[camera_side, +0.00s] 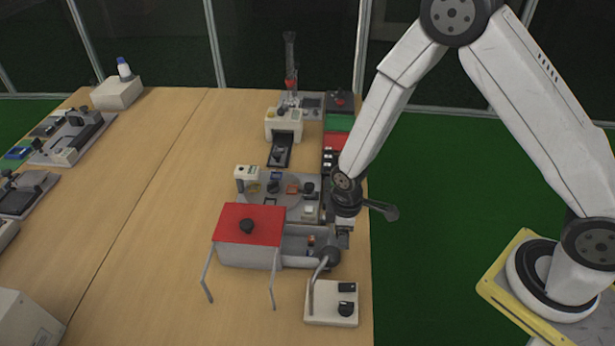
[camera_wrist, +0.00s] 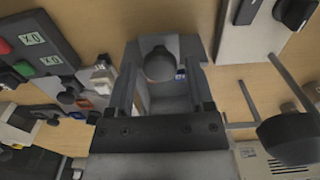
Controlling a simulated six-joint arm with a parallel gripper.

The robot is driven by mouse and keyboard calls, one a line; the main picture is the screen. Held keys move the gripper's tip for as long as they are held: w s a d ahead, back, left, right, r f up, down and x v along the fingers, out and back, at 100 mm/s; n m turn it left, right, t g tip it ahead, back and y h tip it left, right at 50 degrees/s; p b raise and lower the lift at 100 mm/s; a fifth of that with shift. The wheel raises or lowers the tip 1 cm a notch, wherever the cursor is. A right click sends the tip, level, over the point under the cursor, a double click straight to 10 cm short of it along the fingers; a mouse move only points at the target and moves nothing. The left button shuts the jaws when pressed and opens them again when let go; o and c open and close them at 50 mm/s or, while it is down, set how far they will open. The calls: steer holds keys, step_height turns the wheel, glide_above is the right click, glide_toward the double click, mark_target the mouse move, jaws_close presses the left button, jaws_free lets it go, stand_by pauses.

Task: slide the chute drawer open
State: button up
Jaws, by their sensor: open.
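My gripper (camera_side: 344,238) points down at the trough's right end. In the wrist view my gripper (camera_wrist: 160,85) is open, its fingers either side of the grey trough. A round dark knob (camera_wrist: 160,63) shows between and just beyond the fingers. Whether the fingers touch anything cannot be told.
A white switch box (camera_side: 325,310) with a bent grey rod stands close in front. A round-plate station with small parts (camera_side: 275,190) lies behind the trough. A beige machine (camera_side: 284,124) stands farther back. The table's left middle (camera_side: 150,210) is clear; its right edge is close to my gripper.

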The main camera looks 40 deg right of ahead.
steer(key=shift+r, duration=2.4)
steer(key=shift+s+d+r+m, duration=0.1)
steer(key=shift+d+r+m, duration=0.2)
steer(key=shift+r, duration=0.25)
steer(key=s+d+r+m+t, duration=0.2)
steer(key=s+d+r+m, duration=0.5)
steer(key=r, duration=0.4)
steer(key=shift+s+r+m+t, duration=0.3)
steer(key=shift+s+r+m, duration=0.15)
steer(key=shift+m, duration=0.25)
